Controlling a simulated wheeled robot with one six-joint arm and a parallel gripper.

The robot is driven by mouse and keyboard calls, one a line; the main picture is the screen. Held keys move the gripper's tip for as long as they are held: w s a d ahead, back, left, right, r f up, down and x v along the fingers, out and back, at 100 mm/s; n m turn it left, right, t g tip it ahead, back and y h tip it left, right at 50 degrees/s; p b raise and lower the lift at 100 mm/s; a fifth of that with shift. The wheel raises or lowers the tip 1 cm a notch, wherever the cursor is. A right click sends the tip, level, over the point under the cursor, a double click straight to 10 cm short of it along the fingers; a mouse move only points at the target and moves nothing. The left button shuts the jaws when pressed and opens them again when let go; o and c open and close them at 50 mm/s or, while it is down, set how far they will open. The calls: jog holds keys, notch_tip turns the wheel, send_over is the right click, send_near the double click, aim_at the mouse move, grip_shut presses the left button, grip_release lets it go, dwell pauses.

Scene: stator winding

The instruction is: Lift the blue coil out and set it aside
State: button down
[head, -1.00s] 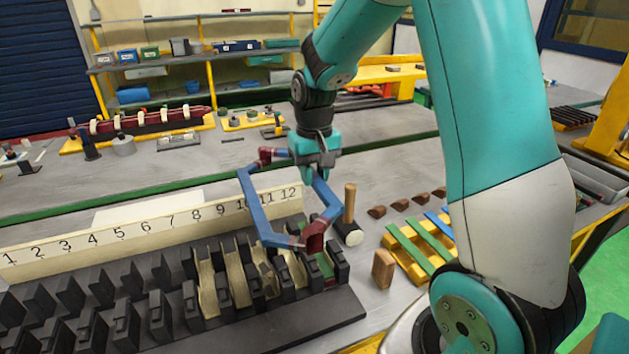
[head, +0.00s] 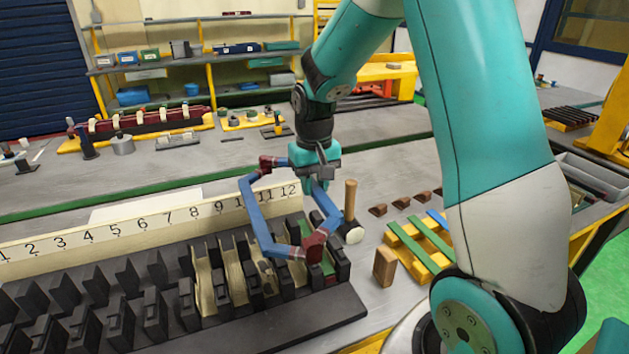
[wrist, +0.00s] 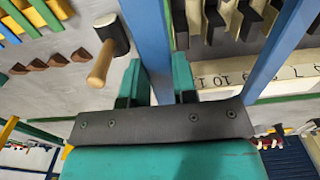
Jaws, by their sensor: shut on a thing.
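The blue coil (head: 256,217) is a six-sided loop of blue bars with dark red ends. My gripper (head: 316,178) is shut on its right-hand long bar, and the left-hand bar hangs free. In the wrist view the held bar (wrist: 152,40) runs between the teal fingers of my gripper (wrist: 158,88), with the other bar (wrist: 278,50) to the right. The coil's near red end (head: 314,246) shows over the right end of the black slotted core (head: 300,325). I cannot tell whether it touches the core.
A numbered white strip (head: 130,228) stands behind the core. A mallet (head: 351,215) stands just right of the coil. A wooden block (head: 385,267), a yellow rack (head: 405,250) with coloured strips and brown wedges (head: 402,203) lie further right.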

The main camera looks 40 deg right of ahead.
notch_tip(320, 180, down, 7)
jog(key=b, duration=0.4)
dwell(0.8)
dwell(0.5)
